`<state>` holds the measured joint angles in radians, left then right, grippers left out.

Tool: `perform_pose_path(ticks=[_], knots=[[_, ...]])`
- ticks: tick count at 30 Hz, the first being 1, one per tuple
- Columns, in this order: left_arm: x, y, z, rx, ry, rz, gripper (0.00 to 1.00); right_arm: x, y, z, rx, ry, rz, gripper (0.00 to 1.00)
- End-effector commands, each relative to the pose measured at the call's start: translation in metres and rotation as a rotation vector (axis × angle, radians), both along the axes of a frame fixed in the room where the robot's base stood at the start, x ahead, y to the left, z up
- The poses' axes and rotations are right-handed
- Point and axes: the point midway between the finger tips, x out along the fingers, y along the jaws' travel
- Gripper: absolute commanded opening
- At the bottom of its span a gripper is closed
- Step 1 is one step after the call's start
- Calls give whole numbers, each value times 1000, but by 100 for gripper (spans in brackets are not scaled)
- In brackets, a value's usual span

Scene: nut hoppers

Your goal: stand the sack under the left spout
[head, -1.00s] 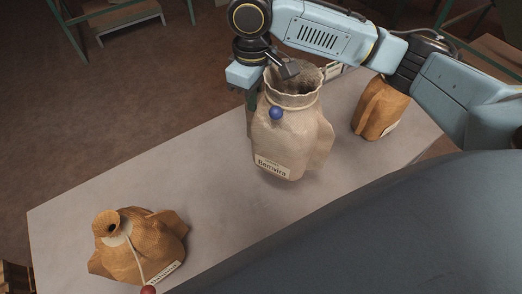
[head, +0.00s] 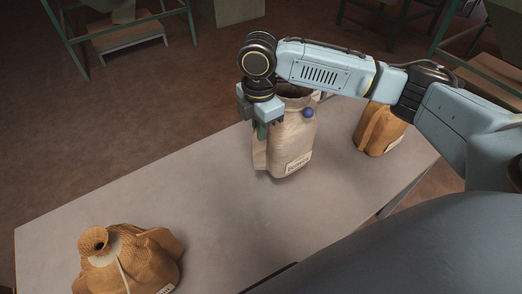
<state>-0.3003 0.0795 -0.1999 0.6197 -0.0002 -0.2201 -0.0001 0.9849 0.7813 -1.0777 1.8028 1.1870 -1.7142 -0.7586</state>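A pale burlap sack (head: 298,140) with an open mouth, a small label and a blue ball on its right side stands about upright near the table's far edge; I cannot tell whether its base touches the table. My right gripper (head: 260,124) points down at the sack's left upper side. Its green fingertip lies against or just in front of the cloth, and the grip is not clear. My wrist and forearm cover part of the sack's mouth. My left gripper is out of view. I cannot make out a spout above the sack.
A brown sack (head: 134,258) with a narrow neck sits at the table's near left. Another brown sack (head: 374,132) stands right of the pale one, partly behind my arm. Green-framed stands (head: 186,22) are beyond.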

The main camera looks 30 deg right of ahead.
Motion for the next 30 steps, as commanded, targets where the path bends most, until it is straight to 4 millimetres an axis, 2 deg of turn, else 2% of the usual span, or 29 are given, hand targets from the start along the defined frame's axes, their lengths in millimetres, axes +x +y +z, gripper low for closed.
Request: perform_pose_path(ticks=[5,12,23,28,30], knots=[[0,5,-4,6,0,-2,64,0,0,-19,0,1,0,0],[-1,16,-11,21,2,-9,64,0,0,-56,0,0,-1,0],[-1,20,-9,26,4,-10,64,0,0,-59,0,0,-1,0],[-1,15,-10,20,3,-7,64,0,0,-60,0,-1,-1,22],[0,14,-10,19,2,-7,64,0,0,-60,0,-1,-1,26]])
